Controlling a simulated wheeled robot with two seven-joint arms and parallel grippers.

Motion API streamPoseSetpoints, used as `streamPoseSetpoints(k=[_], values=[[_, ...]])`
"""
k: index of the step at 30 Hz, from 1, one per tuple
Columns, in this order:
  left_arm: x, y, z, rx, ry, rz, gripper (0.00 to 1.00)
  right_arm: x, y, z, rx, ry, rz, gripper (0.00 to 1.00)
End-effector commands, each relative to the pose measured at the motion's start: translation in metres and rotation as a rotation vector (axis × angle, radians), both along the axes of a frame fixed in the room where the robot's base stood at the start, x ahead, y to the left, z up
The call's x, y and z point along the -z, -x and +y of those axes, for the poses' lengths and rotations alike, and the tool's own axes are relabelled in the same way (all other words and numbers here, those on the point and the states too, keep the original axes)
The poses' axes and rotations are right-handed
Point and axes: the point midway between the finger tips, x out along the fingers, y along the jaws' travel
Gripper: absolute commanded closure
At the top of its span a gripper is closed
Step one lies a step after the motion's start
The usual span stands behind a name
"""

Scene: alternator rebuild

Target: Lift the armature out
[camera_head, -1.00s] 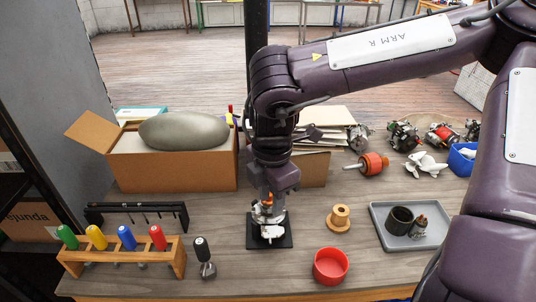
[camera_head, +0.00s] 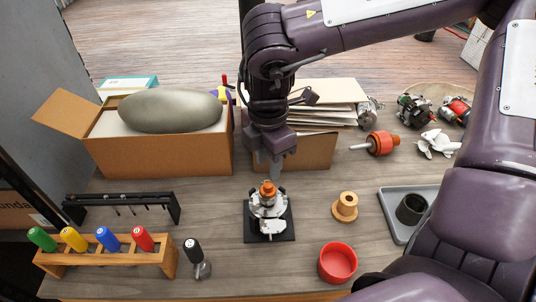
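An opened alternator housing (camera_head: 267,208) in grey metal stands on a black square plate (camera_head: 254,235) in the middle of the bench. An orange part (camera_head: 268,188), which looks like the top of the armature, shows upright in it; its lower part is hidden. My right gripper (camera_head: 272,174) points down just above and behind the orange part. Its grey fingertips seem apart from the part, with nothing visible held. The gap between the fingers is not clear. My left gripper is not in view.
A red bowl (camera_head: 337,263), a wooden spool (camera_head: 345,206) and a grey tray (camera_head: 393,225) with a dark cylinder stand right. An orange rotor (camera_head: 381,143) lies behind. Left are a screwdriver rack (camera_head: 105,262), a black rack (camera_head: 122,205) and an open box (camera_head: 160,157).

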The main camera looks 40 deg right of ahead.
Motion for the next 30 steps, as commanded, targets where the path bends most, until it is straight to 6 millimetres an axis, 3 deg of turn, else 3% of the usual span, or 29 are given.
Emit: streamPoseSetpoints(k=[1, 13, 26, 30], values=[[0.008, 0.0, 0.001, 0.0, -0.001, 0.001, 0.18, 0.011, 0.0, 0.0, 0.0, -0.001, 0.002, 0.65], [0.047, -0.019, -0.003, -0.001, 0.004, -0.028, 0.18, 0.057, 0.0, 0.0, 0.0, 0.001, -0.001, 0.65], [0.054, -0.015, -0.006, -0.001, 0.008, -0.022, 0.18, 0.063, 0.0, 0.0, 0.0, 0.0, 0.0, 0.65], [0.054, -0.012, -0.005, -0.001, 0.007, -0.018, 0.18, 0.063, 0.0, 0.0, 0.0, 0.0, 0.0, 0.8]])
